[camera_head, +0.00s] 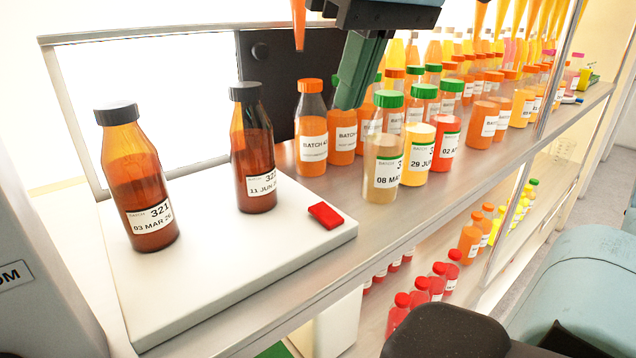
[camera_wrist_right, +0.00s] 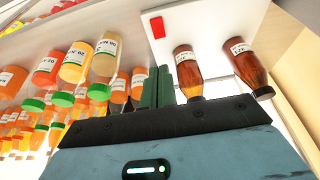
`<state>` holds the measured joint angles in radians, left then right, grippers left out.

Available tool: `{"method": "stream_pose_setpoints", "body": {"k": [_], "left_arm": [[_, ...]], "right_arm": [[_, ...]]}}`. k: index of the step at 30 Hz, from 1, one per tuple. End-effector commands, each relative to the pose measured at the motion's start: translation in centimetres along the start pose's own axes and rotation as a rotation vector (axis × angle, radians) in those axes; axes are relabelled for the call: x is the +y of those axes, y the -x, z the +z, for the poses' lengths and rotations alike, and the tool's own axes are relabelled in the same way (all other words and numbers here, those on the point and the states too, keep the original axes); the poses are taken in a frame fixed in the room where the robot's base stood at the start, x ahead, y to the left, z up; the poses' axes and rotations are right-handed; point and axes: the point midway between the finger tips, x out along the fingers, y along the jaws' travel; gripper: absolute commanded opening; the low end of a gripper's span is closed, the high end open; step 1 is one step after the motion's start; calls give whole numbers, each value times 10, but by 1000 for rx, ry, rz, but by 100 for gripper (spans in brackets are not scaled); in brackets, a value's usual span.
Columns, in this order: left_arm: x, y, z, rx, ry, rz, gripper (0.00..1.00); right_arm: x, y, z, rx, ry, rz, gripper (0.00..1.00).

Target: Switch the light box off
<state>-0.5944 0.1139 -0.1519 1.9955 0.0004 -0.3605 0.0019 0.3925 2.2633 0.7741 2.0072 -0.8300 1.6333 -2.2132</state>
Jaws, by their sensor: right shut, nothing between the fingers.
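The light box (camera_head: 215,288) is a flat white slab at the left end of the shelf in the head view; it also shows in the wrist view (camera_wrist_right: 212,22). Its red switch (camera_head: 325,215) lies near its front right corner and shows in the wrist view too (camera_wrist_right: 157,27). I cannot tell from its white top whether it is lit. Two brown bottles with black caps, the left one (camera_head: 140,185) and the right one (camera_head: 254,150), stand on it. My right gripper (camera_head: 349,103) is shut and empty, its green fingers pointing down among the juice bottles, apart from the switch. My left gripper is out of view.
An orange-capped bottle (camera_head: 312,140) and green-capped bottles (camera_head: 383,160) stand close around my right fingers. Many more bottles fill the shelf (camera_head: 395,225) to the right. A dark panel (camera_head: 283,75) stands behind. Red-capped bottles (camera_head: 420,292) stand on a lower shelf.

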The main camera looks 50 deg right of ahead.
Motion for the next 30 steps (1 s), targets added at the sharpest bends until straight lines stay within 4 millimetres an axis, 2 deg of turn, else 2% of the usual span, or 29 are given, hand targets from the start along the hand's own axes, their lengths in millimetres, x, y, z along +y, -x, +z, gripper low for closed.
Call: {"method": "stream_pose_setpoints", "body": {"k": [17, 23, 30], "left_arm": [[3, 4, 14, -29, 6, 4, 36], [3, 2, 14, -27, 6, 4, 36], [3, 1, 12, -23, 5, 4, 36]], "right_arm": [[1, -5, 1, 2, 7, -2, 0], [1, -31, 2, 0, 8, -1, 0], [1, -76, 2, -2, 8, -1, 0]]}}
